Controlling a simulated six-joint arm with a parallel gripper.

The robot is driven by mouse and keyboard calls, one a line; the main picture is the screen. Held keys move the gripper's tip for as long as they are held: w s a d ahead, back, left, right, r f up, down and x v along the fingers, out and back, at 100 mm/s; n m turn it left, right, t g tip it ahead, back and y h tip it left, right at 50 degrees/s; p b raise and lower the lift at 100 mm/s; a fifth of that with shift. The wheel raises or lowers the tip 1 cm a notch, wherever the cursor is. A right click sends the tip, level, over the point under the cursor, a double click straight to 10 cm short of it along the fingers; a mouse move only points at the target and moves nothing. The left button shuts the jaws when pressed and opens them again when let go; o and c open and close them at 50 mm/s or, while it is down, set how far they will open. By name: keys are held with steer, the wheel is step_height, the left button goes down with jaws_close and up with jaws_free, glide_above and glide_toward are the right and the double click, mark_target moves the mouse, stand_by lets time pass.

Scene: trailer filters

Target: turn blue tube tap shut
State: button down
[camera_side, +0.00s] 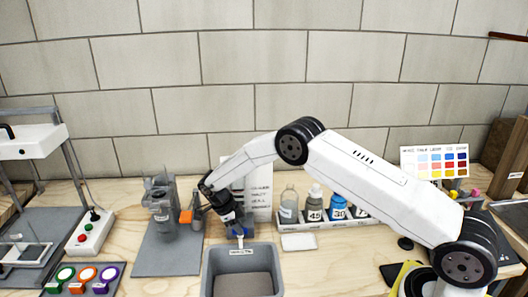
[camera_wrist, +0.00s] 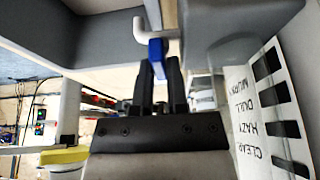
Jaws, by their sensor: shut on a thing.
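The blue tube tap (camera_wrist: 157,50) shows in the wrist view between the tips of my gripper (camera_wrist: 158,72), beside a white bent tube (camera_wrist: 143,28). My gripper is shut on the blue tap. In the side view my gripper (camera_side: 238,231) points down over the grey bin (camera_side: 213,262), with a bit of blue at its tips. A white end piece (camera_side: 241,250) shows just below, at the bin's back edge. The tap's turn angle is hard to tell, as the fingers cover part of it.
A grey stand (camera_side: 162,212) with an orange part (camera_side: 186,217) stands left of my gripper. A printed card (camera_side: 260,190) stands behind; its words and dark bars show in the wrist view (camera_wrist: 265,110). Several bottles (camera_side: 338,205) stand in a rack to the right.

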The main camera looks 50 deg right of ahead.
steer(key=c, duration=0.6)
jaws_free()
steer(key=shift+c, duration=0.2)
steer(key=shift+r, duration=0.1)
